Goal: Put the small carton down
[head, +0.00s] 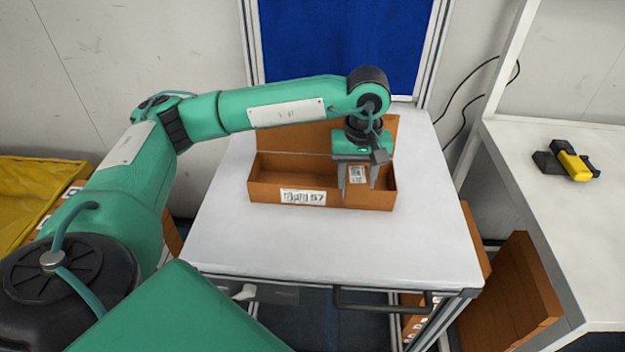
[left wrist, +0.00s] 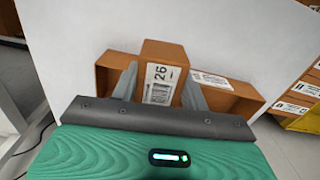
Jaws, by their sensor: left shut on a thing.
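The small carton (head: 358,174) is brown with a white barcode label. My left gripper (head: 357,190) is shut on it, one finger on each side, pointing down. It is at the right end of an open brown box (head: 265,190) on the white table. In the left wrist view the carton (left wrist: 163,52) sits between the two fingers, its label facing the camera, with the box (left wrist: 240,94) behind it. I cannot tell whether the carton touches the box. My right gripper is not in view.
The white table (head: 300,245) is clear in front of the box. A yellow and black scanner (head: 570,160) lies on a white bench at the right. A yellow bin (head: 35,195) stands at the left. Brown boxes stand at the lower right.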

